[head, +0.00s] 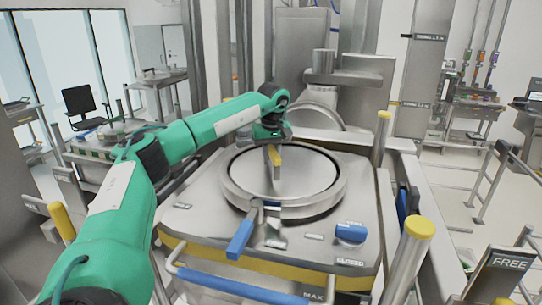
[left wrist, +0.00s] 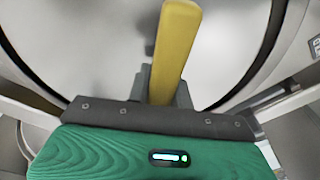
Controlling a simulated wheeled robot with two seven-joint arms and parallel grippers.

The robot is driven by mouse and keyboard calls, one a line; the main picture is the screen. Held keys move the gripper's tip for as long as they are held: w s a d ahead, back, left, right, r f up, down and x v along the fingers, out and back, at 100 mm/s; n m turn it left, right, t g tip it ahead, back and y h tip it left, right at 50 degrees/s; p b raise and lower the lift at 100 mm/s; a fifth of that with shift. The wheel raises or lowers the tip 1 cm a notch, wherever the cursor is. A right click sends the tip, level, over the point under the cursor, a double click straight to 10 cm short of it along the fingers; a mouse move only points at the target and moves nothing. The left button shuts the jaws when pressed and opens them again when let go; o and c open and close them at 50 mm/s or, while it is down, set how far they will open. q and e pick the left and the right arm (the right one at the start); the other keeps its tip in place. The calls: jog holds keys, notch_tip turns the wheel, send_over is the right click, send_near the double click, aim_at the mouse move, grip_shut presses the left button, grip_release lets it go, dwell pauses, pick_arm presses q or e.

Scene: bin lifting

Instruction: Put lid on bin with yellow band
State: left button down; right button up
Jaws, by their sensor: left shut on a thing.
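The steel bin (head: 185,205) has a yellow band (head: 220,258) around its upper side and a round opening on top. The round steel lid (head: 308,172) lies over the opening, inside the raised rim, with a dark gap showing along its edge. I cannot tell whether it rests fully on the bin. My left gripper (head: 272,146) reaches in from the left and is shut on the lid's yellow handle (head: 276,157). The left wrist view shows the handle (left wrist: 176,45) between the fingers of my left gripper (left wrist: 165,92). My right gripper is out of view.
A blue lever (head: 241,235) and a blue knob (head: 350,233) sit at the bin's front. Yellow-capped posts (head: 418,228) stand close to the bin's right side. Steel machinery (head: 345,80) rises behind it. Open floor (head: 455,175) shows at the right.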

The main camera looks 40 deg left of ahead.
pick_arm(q)
jog(key=shift+r, duration=0.2)
jog(key=c, duration=1.2)
grip_release()
jog(key=shift+o, duration=0.2)
jog(key=shift+s+d+f, duration=0.1)
jog(key=shift+f, duration=0.1)
jog(key=shift+r+b, duration=0.3)
jog(key=shift+b, duration=0.05)
jog(key=r+b, duration=0.1)
jog(key=r, duration=0.1)
jog(key=r+b, duration=0.1)
jog(key=r, duration=0.1)
jog(key=d+r+b, duration=0.1)
jog(key=r, duration=0.2)
jog(key=shift+s, duration=0.15)
notch_tip(320, 180, up, 5)
jog(key=shift+s+d, duration=0.15)
jog(key=shift+s+r, duration=0.15)
jog(key=shift+r, duration=0.6)
